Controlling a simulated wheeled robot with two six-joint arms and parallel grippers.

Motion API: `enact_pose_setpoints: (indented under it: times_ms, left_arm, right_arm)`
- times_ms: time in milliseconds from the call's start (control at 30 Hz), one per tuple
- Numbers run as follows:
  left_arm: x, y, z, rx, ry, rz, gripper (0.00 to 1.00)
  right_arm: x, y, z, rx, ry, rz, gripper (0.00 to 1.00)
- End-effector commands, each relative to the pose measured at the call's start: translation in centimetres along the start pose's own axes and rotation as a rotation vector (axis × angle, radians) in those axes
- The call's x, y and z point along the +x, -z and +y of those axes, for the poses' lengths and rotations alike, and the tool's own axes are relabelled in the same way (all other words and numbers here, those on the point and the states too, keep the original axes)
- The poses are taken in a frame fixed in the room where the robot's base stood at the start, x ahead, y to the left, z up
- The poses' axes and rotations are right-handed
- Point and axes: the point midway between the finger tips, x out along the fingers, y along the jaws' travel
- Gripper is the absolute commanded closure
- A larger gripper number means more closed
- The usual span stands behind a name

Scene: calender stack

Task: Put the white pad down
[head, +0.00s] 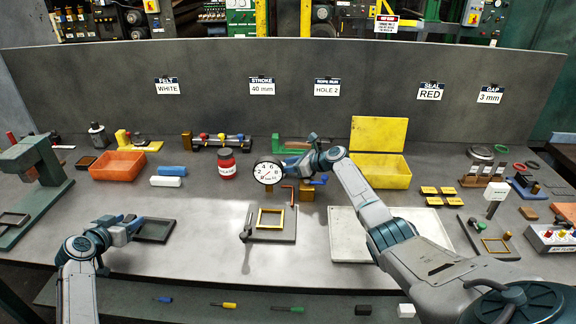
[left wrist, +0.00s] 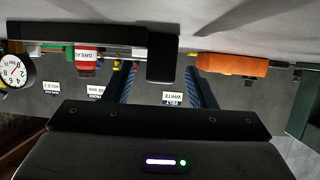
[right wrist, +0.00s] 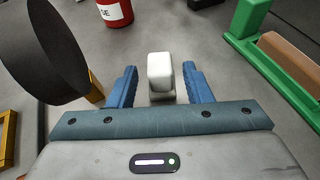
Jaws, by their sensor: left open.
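A white block (right wrist: 160,75) stands between the spread fingers of my right gripper (right wrist: 159,66) in the right wrist view, with a narrow gap on each side. In the head view the dial gauge and gripper hide that spot. A white pad (head: 166,182) lies flat in front of a blue pad (head: 172,171), left of the red jar. I cannot tell which white piece the task means. My left gripper (head: 134,224) is open and empty, at the dark tray (head: 155,231) on the left.
The dial gauge (head: 268,173) stands close beside my right gripper. The red jar (head: 227,164), green base (right wrist: 247,20) and brass frame (head: 270,217) are nearby. An orange bin (head: 117,166) stands left, a yellow box (head: 380,170) right. The table between tray and brass frame is clear.

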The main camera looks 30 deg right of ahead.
Motion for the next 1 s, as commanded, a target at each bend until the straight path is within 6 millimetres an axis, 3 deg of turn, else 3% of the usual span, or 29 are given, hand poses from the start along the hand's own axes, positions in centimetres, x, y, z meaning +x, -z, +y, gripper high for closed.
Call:
enact_pose_setpoints:
  times_ms: [367,567,800,1000]
  left_arm:
    - [0.0,0.0,0.0,0.0,0.0,0.0,0.49]
    - [0.0,0.0,0.0,0.0,0.0,0.0,0.49]
    - [0.0,0.0,0.0,0.0,0.0,0.0,0.49]
    - [0.0,0.0,0.0,0.0,0.0,0.0,0.49]
  right_arm:
    - [-0.4,-0.2,-0.1,-0.001,0.001,0.001,0.54]
    - [-3.2,-0.1,-0.1,-0.004,0.002,0.003,0.54]
    - [-8.5,-0.1,-0.1,-0.004,0.003,0.004,0.54]
    - [-11.3,-0.1,-0.1,-0.001,0.001,0.003,0.54]
